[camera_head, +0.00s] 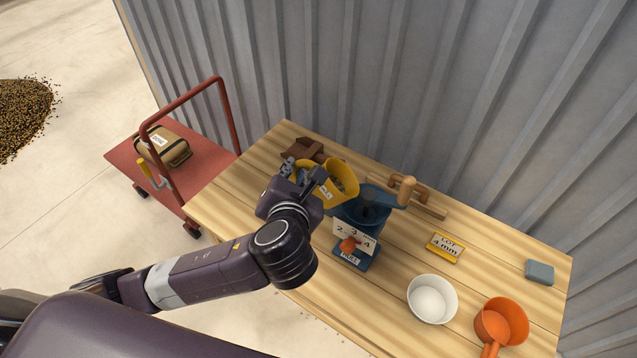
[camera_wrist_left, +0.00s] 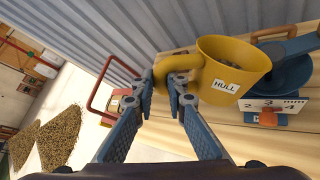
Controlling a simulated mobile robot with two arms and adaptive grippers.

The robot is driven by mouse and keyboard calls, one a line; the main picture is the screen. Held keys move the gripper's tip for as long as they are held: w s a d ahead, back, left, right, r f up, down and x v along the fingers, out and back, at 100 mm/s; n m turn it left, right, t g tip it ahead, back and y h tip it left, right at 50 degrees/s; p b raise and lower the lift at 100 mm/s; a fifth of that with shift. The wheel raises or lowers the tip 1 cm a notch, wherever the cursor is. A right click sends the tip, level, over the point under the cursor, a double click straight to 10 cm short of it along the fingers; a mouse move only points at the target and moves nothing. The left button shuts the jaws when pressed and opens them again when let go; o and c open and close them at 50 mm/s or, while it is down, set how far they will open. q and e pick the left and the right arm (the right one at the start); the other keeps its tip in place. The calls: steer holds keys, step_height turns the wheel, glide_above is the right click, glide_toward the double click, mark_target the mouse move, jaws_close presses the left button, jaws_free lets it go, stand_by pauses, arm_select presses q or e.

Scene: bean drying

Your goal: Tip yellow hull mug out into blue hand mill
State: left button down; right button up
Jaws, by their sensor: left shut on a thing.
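In the left wrist view the yellow mug (camera_wrist_left: 234,62) is roughly upright, slightly tilted, with some brownish contents inside. My left gripper (camera_wrist_left: 172,88) is shut on its handle. In the head view my left gripper (camera_head: 304,180) partly hides the mug. The blue mill (camera_wrist_left: 285,75) is right of the mug in the wrist view, with a numbered scale and orange knob. My right gripper is not in view.
On the wooden table (camera_head: 400,262) stand a white bowl (camera_head: 432,299), an orange scoop (camera_head: 502,322), a yellow LOT 4 mm sign (camera_head: 445,247) and a grey-blue block (camera_head: 539,272). A red cart (camera_head: 205,170) stands left of the table. A corrugated wall (camera_head: 420,80) is behind.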

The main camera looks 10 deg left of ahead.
arm_select(q)
steer(key=shift+w+d+r+m, duration=0.2)
steer(key=shift+d+r+m, duration=0.1)
steer(key=shift+d+r, duration=0.25)
steer(key=shift+w+d+r+m+y, duration=0.25)
steer(key=shift+d+m+y, duration=0.15)
steer(key=shift+d+y, duration=0.2)
steer(key=shift+s+a, duration=0.2)
steer(key=shift+a, duration=0.1)
steer(key=shift+w+d+r+m+g+y, duration=0.15)
steer(key=shift+w+d+m+y, duration=0.2)
steer(key=shift+d, duration=0.3)
steer(key=shift+w+d+r+m+g+y, duration=0.1)
steer(key=shift+w+d+r+m, duration=0.05)
steer(key=shift+w+d+m, duration=0.4)
steer(key=shift+w+d+r+m+g+y, duration=0.15)
steer(key=shift+w+d+m+y, duration=0.2)
steer(key=shift+d, duration=0.4)
steer(key=shift+s, duration=0.2)
steer(key=shift+a, duration=0.1)
